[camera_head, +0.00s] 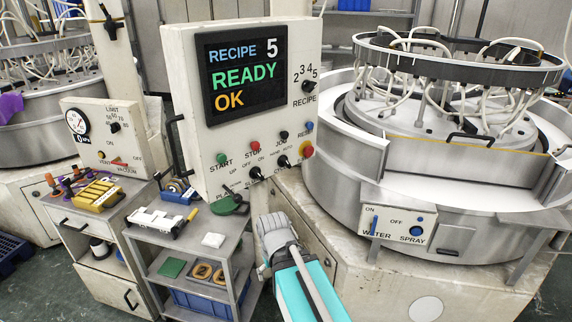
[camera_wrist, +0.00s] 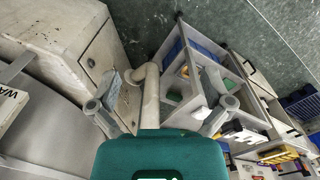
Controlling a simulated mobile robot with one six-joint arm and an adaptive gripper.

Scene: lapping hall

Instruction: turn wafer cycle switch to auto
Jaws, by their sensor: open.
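The white control panel (camera_head: 180,75) stands in the middle of the head view, its screen (camera_head: 242,75) reading RECIPE 5, READY, OK. A black rotary switch (camera_head: 284,162) sits low on the right, near small HAND and AUTO lettering. Its pointer direction and full label are too small to tell. A second black switch (camera_head: 256,173) sits to its lower left. My gripper (camera_wrist: 162,80) is open in the wrist view, with nothing held between its fingers. My arm shows below the panel in the head view, apart from the switches. The wrist view does not show the switches.
A red mushroom button (camera_head: 307,151) is close beside the right switch. A recipe knob (camera_head: 309,87) sits higher. The round lapping machine (camera_head: 330,170) stands to the right with a water spray box (camera_head: 398,225). A grey cart (camera_head: 188,243) with tools stands left of my arm.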

